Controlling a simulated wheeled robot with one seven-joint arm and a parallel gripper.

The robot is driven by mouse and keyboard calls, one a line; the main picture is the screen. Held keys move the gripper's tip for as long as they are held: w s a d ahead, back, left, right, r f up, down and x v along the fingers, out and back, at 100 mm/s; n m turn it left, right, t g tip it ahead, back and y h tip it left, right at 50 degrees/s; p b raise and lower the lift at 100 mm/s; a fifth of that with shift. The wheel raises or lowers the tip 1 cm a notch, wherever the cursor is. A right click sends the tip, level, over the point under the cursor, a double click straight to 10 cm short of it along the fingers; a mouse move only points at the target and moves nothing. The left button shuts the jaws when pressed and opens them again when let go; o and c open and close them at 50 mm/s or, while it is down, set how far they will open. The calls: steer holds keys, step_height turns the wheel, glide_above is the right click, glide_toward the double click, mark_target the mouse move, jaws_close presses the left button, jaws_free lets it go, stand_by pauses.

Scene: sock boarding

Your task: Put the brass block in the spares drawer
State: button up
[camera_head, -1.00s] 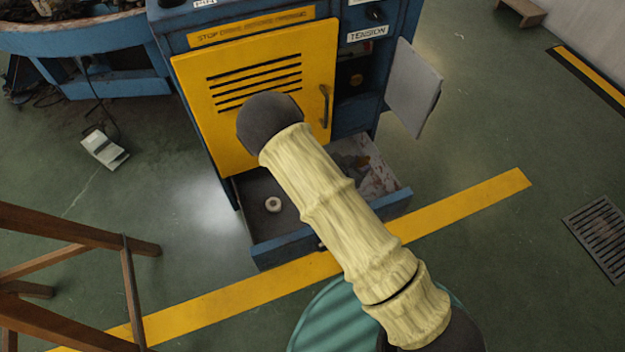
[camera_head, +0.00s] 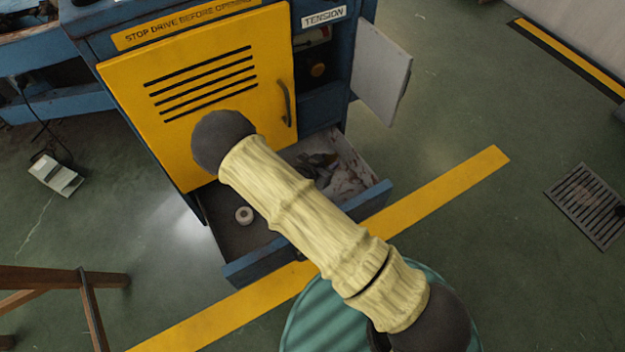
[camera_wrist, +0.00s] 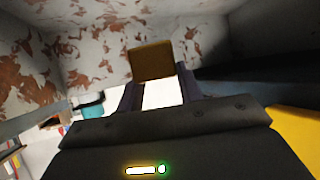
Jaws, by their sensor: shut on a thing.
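The brass block (camera_wrist: 152,62) is pinched between the fingertips of my gripper (camera_wrist: 158,82) in the wrist view. A white, rust-flecked surface (camera_wrist: 95,50) lies beyond it; I cannot tell whether the block touches it. The open drawer (camera_head: 258,263) sits low in the blue cabinet in the head view, and I take it for the spares drawer. It has a dark left part and a pale, stained right part. My gripper and the block are not clearly visible in the head view, where my arm covers part of the drawer.
A pale ring (camera_head: 244,215) lies in the drawer's left part. The yellow door (camera_head: 190,110) above is shut, with a handle at its right. A grey panel (camera_head: 380,72) juts out on the right. A wooden frame (camera_head: 60,280) stands at lower left.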

steer(key=shift+f+b, duration=0.55)
steer(key=shift+f, duration=1)
steer(key=shift+f+b, duration=1.25)
steer(key=shift+f, duration=0.6)
steer(key=shift+f, duration=0.15)
steer(key=o, duration=1.2)
steer(key=shift+w, duration=0.1)
steer(key=shift+d, duration=0.15)
